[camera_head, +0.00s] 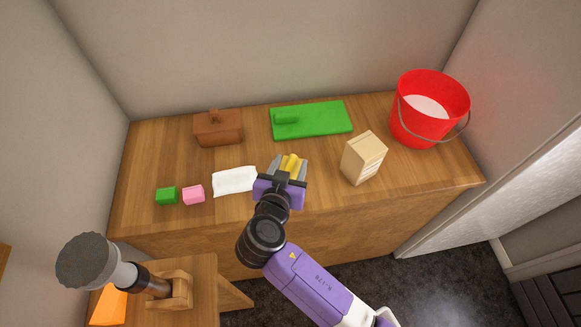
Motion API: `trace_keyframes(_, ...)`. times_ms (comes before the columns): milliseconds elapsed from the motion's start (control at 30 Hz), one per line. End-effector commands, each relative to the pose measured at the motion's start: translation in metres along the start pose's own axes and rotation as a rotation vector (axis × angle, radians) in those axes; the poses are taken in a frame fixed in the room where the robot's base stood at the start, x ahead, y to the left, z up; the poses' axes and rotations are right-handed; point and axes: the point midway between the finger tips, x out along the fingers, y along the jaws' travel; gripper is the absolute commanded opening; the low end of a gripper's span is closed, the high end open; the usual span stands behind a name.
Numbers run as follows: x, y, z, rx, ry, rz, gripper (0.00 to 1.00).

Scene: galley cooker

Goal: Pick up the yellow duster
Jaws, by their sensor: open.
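A small yellow thing, which looks like the yellow duster (291,163), shows between the fingers of my gripper (289,168). My gripper is open and sits over the front middle of the wooden counter. Its two grey fingers stand on either side of the yellow duster. The purple gripper body hides the near part of the duster. I cannot tell whether the fingers touch it.
The wooden counter (150,152) also holds a white cloth (234,181), pink block (193,195), green block (167,195), brown box (218,129), green board (325,118), beige box (364,158) and red bucket (417,125). A wooden stand (195,310) is at lower left.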

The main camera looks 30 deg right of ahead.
Motion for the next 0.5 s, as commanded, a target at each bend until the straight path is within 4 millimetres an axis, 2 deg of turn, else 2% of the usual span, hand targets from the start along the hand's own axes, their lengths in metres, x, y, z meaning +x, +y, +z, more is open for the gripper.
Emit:
trace_keyframes(100, 0.0075, 0.0004, 0.0002, -0.001, -0.001, 0.0, 0.5)
trace_keyframes(333, 0.0082, 0.0001, 0.0008, 0.0, -0.001, -0.001, 0.48)
trace_keyframes(500, 0.008, 0.0001, 0.0008, -0.001, -0.001, -0.001, 0.15)
